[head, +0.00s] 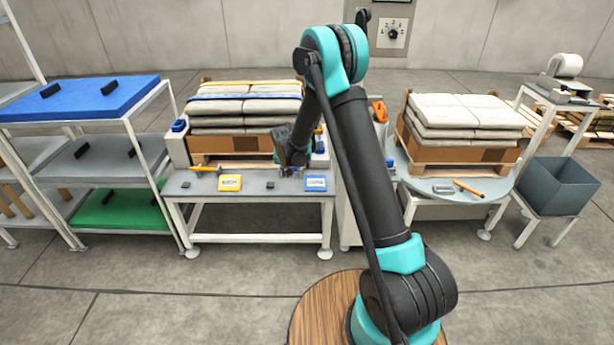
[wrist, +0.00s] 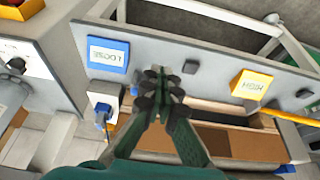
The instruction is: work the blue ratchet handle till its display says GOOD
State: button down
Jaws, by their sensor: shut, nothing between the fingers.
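The blue display (wrist: 108,55) shows upside down in the wrist view and reads LOOSE; it also stands on the bench in the head view (head: 316,183), its text too small to read. A blue handle part (wrist: 102,116) is on a white housing below that display in the wrist view; this is likely the ratchet handle, partly seen. My gripper (wrist: 160,82) is shut and empty, above the bench, between the blue and yellow displays and right of the blue part, apart from it. In the head view my gripper (head: 288,170) hangs over the bench left of the blue display.
A yellow display (head: 230,183) and an orange-handled tool (head: 205,169) are left on the bench (head: 265,195). Stacked sacks (head: 245,105) on a pallet stand behind it. A shelf rack (head: 105,160) is at left; a round table (head: 450,187) and grey bin (head: 560,185) are at right.

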jog(key=w+r+g, duration=0.1)
jog(key=w+r, duration=0.7)
jog(key=r, duration=0.4)
jog(key=shift+w+r, duration=0.2)
jog(key=shift+w, duration=0.2)
jog(key=shift+d, duration=0.1)
jog(key=x, duration=0.4)
jog(key=s+x, duration=0.1)
jog(key=x, duration=0.3)
jog(key=s+x, duration=0.1)
jog(key=x, duration=0.3)
jog(key=shift+f, duration=0.3)
jog(key=shift+s+f, duration=0.3)
jog(key=shift+f, duration=0.25)
jog(key=shift+f, duration=0.1)
